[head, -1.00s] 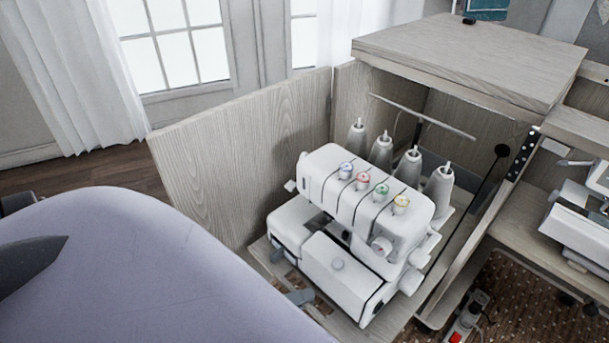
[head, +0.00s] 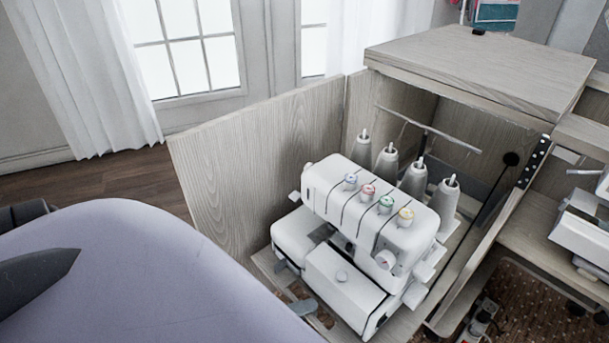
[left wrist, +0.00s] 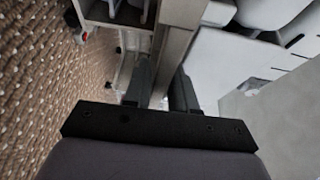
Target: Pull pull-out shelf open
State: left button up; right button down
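The pull-out shelf (head: 402,322) is a pale wood board low in the cabinet, carrying a white serger (head: 350,235) with several thread cones behind it. It sticks out past the cabinet front. My right gripper is not in view.
The cabinet door (head: 255,165) stands open at the left. The cabinet top (head: 480,65) is clear except for a small dark item. Another white machine (head: 585,225) stands at the right. A power strip (head: 480,322) lies on the brown carpet below.

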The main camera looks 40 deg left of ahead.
pick_arm(q)
jog(key=v, duration=0.7)
jog(key=shift+p, duration=0.45)
